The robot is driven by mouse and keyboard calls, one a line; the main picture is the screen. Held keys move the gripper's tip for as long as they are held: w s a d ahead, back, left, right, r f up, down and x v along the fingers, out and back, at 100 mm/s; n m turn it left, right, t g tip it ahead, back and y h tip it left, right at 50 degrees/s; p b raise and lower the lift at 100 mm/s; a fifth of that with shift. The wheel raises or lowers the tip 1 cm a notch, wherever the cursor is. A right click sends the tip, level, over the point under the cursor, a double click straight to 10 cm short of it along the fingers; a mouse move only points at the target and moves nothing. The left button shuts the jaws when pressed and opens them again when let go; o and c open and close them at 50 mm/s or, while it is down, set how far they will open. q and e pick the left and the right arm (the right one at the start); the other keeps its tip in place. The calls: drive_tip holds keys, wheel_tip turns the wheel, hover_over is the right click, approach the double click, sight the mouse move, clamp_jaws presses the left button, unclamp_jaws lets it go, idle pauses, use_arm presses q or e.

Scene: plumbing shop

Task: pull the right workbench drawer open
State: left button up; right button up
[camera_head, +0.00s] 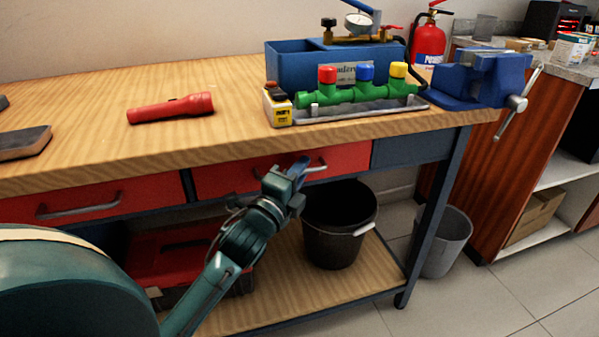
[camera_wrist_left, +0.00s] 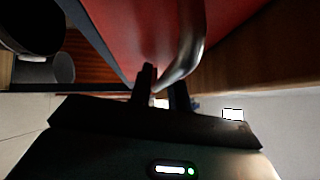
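The right workbench drawer (camera_head: 225,177) has a red front under the tabletop and looks flush with its neighbour. In the left wrist view the handle (camera_wrist_left: 193,45) runs down between the fingers of my left gripper (camera_wrist_left: 162,88). The fingers are close together, with a narrow gap about the bar's width, and look shut on it. The red drawer front (camera_wrist_left: 125,35) is just beyond them. My right gripper is not in view.
A left drawer (camera_head: 140,192) sits beside it. Below are a black bucket (camera_head: 335,245) and a red toolbox (camera_head: 150,250) on the lower shelf. A red flashlight (camera_head: 170,108), green manifold (camera_head: 350,97) and blue vise (camera_head: 475,80) are on top.

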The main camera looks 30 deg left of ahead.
use_arm(q)
clamp_jaws()
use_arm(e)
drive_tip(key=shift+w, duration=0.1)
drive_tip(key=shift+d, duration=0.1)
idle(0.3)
